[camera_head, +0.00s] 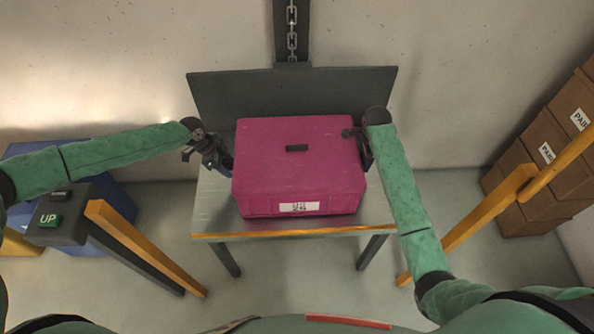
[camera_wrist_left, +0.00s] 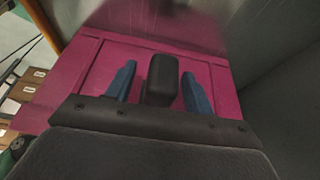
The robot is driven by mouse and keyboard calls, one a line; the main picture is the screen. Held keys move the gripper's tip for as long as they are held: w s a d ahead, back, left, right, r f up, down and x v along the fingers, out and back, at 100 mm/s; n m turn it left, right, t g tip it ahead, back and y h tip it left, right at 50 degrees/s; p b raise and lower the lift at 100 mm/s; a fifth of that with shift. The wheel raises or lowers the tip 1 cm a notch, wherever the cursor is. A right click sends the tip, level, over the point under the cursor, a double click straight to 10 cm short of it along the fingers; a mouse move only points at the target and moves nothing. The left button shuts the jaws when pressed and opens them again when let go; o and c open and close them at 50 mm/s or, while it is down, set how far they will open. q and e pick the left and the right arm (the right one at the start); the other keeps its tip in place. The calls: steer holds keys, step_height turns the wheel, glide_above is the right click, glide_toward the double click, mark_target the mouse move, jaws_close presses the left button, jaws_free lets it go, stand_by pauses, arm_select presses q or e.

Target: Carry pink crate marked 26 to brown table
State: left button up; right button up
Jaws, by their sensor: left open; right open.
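The pink crate (camera_head: 297,170) sits closed on a grey metal stand (camera_head: 215,214) in the middle of the head view. A white label (camera_head: 299,207) is on its front, but its print is too small to read. My left gripper (camera_head: 222,168) is at the crate's left side, open. In the left wrist view, its two blue fingers (camera_wrist_left: 155,92) stand apart on either side of a dark handle (camera_wrist_left: 161,80) on the pink crate wall (camera_wrist_left: 84,65). My right gripper (camera_head: 366,160) is at the crate's right side, open, its fingers mostly hidden. No brown table is in view.
A dark back panel (camera_head: 230,92) rises behind the crate. Yellow rails (camera_head: 140,245) flank the stand on both sides. A control box marked UP (camera_head: 60,215) and a blue bin (camera_head: 112,222) are at left. Brown cartons (camera_head: 545,140) are stacked at right.

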arm_select(q)
steer(key=shift+x, duration=1)
arm_select(e)
steer(key=shift+f, duration=1.05)
arm_select(q)
steer(key=shift+c, duration=0.4)
arm_select(e)
steer(key=shift+c, duration=0.4)
arm_select(q)
jaws_close()
arm_select(e)
jaws_close()
